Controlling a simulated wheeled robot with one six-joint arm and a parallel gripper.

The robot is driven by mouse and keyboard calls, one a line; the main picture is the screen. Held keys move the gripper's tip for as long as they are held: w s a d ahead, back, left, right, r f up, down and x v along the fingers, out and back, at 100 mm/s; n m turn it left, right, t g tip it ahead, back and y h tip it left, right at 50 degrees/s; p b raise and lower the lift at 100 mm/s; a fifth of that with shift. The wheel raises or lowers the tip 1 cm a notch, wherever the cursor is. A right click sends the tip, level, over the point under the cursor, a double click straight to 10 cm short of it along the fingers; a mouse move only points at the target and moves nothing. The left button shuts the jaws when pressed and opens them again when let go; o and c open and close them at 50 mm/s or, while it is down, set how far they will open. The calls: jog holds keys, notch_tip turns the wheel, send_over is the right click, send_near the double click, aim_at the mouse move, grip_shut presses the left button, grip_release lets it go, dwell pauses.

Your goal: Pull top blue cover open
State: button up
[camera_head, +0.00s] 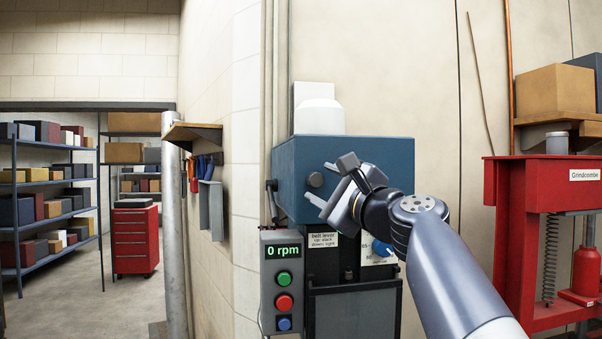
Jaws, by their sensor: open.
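The blue cover (295,172) is a box-shaped housing at the top of the machine in the middle of the view, and it looks closed. My gripper (332,184) is open in front of the cover, close to the knob. My gripper and arm hide the right part of the cover's front. I cannot tell whether a finger touches the knob or the cover.
A control box (284,281) reading 0 rpm hangs below the cover's left side. A white container (319,117) stands above the cover. A red press (530,240) stands at right. A tool shelf (192,132) and red cabinet (136,238) are at left.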

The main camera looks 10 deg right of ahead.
jog(key=shift+x, duration=1.2)
grip_shut()
